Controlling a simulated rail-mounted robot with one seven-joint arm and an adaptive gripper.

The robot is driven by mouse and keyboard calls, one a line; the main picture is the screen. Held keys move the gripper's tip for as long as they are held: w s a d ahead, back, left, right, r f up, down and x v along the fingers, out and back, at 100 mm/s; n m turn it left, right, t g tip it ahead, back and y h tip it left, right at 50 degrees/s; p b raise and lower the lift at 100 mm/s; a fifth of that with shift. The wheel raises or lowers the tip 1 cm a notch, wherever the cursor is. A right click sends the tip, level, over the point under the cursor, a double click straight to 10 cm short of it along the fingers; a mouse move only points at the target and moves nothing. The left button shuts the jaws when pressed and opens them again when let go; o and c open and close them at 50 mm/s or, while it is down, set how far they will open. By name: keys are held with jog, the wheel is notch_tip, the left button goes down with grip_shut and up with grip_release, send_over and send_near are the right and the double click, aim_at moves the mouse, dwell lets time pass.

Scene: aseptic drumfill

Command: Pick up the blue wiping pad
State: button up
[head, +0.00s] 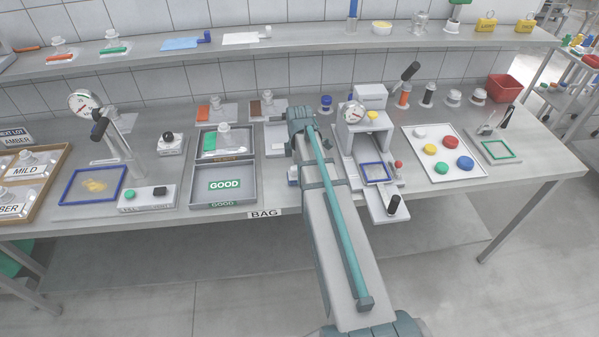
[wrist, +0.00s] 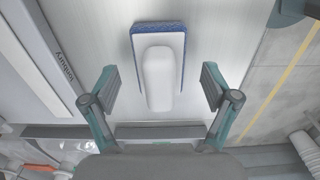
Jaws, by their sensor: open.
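The blue wiping pad (wrist: 158,66) shows in the wrist view as a blue base with a white rounded grip on top, lying on a pale grey surface. My gripper (wrist: 158,84) is open, one finger on each side of the white grip, with a gap on both sides. Neither finger appears to touch the pad. In the head view my arm covers the gripper's fingers. A small blue and white thing (head: 293,176) shows just left of my arm near the bench's front edge; it may be part of the pad.
A grey tray marked GOOD (head: 224,203) lies left of my arm. A white board with coloured caps (head: 423,137) is farther right. A raised shelf (head: 280,54) runs along the back.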

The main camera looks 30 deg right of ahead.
jog(key=shift+f, duration=0.9)
jog(key=shift+c, duration=0.3)
jog(key=c, duration=1.2)
jog(key=shift+r, duration=0.2)
jog(key=shift+r+b, duration=0.65)
jog(key=shift+r, duration=0.25)
jog(key=s+a+r+b, duration=0.2)
jog(key=s+r, duration=0.3)
jog(key=s, duration=0.1)
jog(key=s+a+r+b, duration=0.1)
jog(key=s+r+b, duration=0.1)
jog(key=s+r, duration=0.4)
jog(key=shift+s+a+b, duration=0.3)
jog(key=shift+s+a, duration=0.1)
jog(key=shift+s, duration=0.35)
